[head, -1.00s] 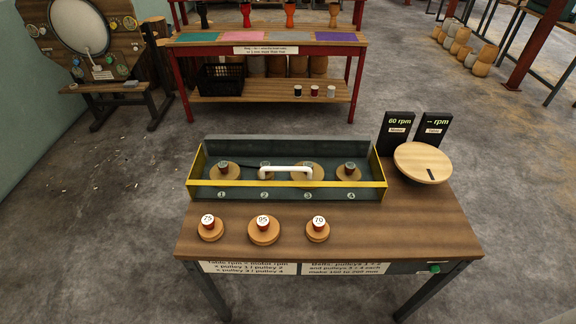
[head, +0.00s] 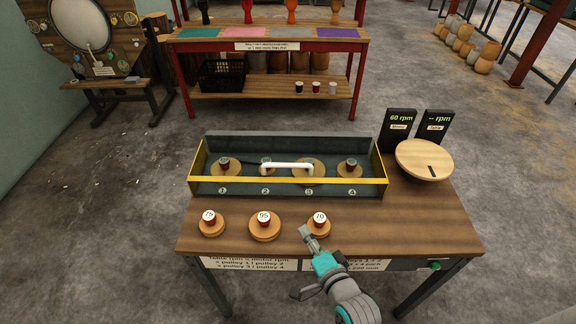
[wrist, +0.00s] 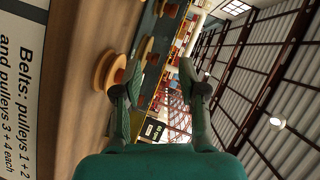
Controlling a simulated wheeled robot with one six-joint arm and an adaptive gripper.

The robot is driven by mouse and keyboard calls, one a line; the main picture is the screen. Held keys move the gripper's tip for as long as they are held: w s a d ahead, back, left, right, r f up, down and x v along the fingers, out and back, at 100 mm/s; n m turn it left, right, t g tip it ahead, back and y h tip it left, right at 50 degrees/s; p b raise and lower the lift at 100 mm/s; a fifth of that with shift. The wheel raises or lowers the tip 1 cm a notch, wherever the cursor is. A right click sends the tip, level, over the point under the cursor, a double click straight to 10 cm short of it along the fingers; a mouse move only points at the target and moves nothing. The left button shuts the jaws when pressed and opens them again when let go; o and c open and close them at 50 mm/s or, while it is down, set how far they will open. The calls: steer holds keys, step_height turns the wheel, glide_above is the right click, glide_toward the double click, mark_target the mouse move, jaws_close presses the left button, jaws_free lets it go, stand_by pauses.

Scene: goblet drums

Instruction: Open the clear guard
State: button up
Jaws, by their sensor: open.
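The clear guard (head: 290,184) is a see-through box with yellow edges at the back of the wooden table. It looks closed over several numbered pulleys, which show through it. Its white handle (head: 287,167) runs across the front middle; a pale bar, likely this handle, also shows in the wrist view (wrist: 197,22). My gripper (head: 306,232) is over the table's front part, beside the pulley marked 70, short of the guard and apart from the handle. In the wrist view my gripper (wrist: 157,82) has its two fingers spread with nothing between them.
Loose pulleys marked 75 (head: 211,224), 95 (head: 264,227) and 70 (head: 319,225) stand on the table (head: 415,222) in front of the guard. A round turntable (head: 424,160) and two black rpm displays (head: 398,130) are at the right. The table's right front is clear.

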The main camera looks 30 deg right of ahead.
mark_target(289, 167)
steer(key=w+d+r+m, duration=0.2)
steer(key=w+r+m, duration=0.1)
steer(key=w, duration=0.3)
steer(key=w+d+r+m, duration=0.2)
steer(key=w+d+r, duration=0.1)
steer(key=w, duration=0.3)
steer(key=x, duration=1)
steer(key=shift+w+a+r, duration=0.1)
steer(key=shift+w+r, duration=0.05)
steer(key=shift+w, duration=0.05)
jaws_close()
